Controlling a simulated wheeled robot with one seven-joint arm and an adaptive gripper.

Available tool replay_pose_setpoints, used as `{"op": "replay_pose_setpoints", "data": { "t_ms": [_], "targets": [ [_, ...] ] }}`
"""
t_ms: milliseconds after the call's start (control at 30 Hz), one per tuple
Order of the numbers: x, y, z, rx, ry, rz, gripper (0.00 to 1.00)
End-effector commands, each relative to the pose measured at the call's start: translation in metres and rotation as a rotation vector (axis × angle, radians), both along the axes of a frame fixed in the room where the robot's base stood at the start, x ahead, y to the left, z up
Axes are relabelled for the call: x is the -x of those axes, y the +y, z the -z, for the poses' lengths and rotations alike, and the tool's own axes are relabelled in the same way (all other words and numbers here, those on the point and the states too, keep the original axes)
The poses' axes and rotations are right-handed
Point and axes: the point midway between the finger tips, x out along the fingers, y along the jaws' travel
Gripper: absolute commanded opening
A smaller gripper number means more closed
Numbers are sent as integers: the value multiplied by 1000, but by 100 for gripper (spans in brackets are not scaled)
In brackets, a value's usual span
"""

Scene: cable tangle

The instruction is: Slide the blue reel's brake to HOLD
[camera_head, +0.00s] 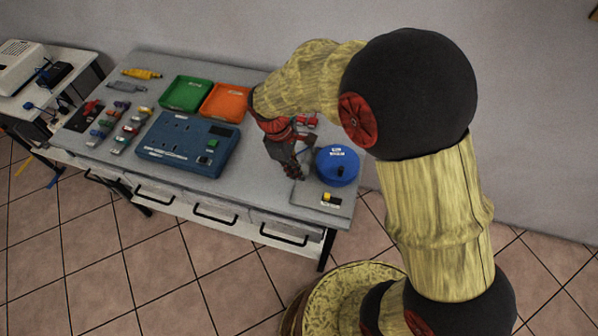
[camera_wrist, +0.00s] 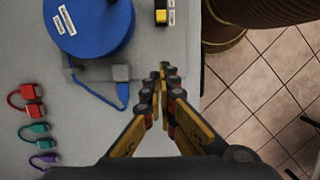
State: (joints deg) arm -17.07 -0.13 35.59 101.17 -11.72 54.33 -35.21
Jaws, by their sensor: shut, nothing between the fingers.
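The blue reel (camera_head: 338,168) sits on a grey base at the right end of the bench. It also shows at the top left of the wrist view (camera_wrist: 95,35). The brake slider (camera_head: 328,197), yellow and black, sits at the base's front edge beside small white labels. It shows at the top of the wrist view (camera_wrist: 161,16); the label text is too small to read. My gripper (camera_head: 298,174) is left of the reel. In the wrist view its fingertips (camera_wrist: 168,72) are together, empty, below and apart from the slider.
A blue plug (camera_wrist: 122,92) on a short blue cable lies left of my fingers. Red, teal and purple connectors (camera_wrist: 32,110) lie farther left. A blue panel box (camera_head: 188,143), a green tray (camera_head: 186,93) and an orange tray (camera_head: 226,102) stand on the bench (camera_head: 255,190). Its edge is close by.

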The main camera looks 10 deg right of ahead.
Motion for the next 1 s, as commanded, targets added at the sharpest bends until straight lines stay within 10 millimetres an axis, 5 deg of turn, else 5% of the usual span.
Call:
{"op": "replay_pose_setpoints", "data": {
  "t_ms": [333, 600, 1000],
  "targets": [
    [9, -15, 70, 1, 2, 1, 0],
    [25, -44, 67, 0, -2, 3, 0],
    [28, -49, 66, 0, 0, 1, 0]
  ]
}}
